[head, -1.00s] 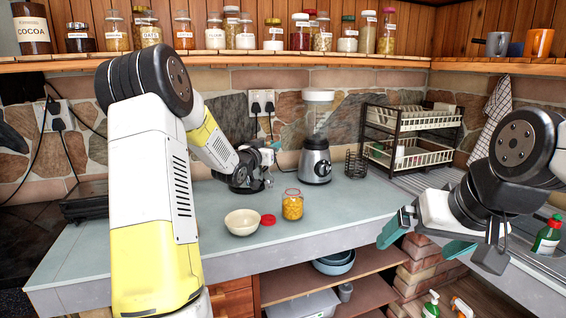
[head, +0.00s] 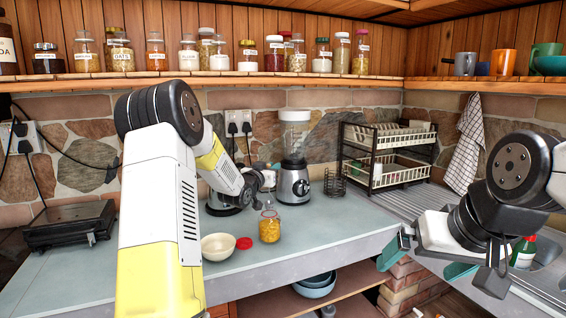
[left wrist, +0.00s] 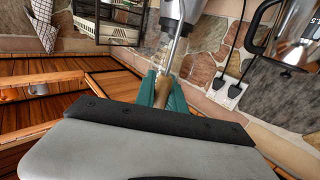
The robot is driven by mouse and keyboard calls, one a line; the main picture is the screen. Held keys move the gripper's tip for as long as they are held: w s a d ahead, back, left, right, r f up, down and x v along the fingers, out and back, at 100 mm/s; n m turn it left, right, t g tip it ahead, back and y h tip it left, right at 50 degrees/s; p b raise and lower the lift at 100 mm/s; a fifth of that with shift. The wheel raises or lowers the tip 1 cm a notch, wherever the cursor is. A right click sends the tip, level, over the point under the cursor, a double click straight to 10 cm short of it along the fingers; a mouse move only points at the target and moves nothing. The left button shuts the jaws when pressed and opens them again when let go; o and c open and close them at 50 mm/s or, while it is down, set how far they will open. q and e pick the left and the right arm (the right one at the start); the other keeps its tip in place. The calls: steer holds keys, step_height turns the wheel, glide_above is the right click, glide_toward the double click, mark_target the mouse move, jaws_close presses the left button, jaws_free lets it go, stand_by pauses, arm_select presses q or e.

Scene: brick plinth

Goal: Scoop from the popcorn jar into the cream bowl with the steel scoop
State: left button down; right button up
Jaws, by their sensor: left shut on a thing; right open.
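The popcorn jar (head: 270,230) stands open on the counter, holding yellow popcorn. The cream bowl (head: 218,247) sits just left of it, and looks empty. My left gripper (head: 267,180) is above the jar. In the left wrist view its teal fingers (left wrist: 163,90) are shut on the brown handle of the steel scoop (left wrist: 173,52), whose metal shaft runs on past the fingers. In the head view the scoop is small and its bowl end is hard to make out near the jar mouth. My right gripper (head: 432,268) is open and empty, at the right by the counter's front edge.
A red lid (head: 244,243) lies between bowl and jar. A blender (head: 293,185) stands behind the jar, with a wire holder (head: 334,187) and dish rack (head: 388,172) to its right. A black appliance (head: 70,226) is far left. The counter's front left is clear.

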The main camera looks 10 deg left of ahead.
arm_select(q)
steer(key=shift+f, duration=4.95)
step_height(320, 180, up, 12)
steer(key=shift+r, duration=0.2)
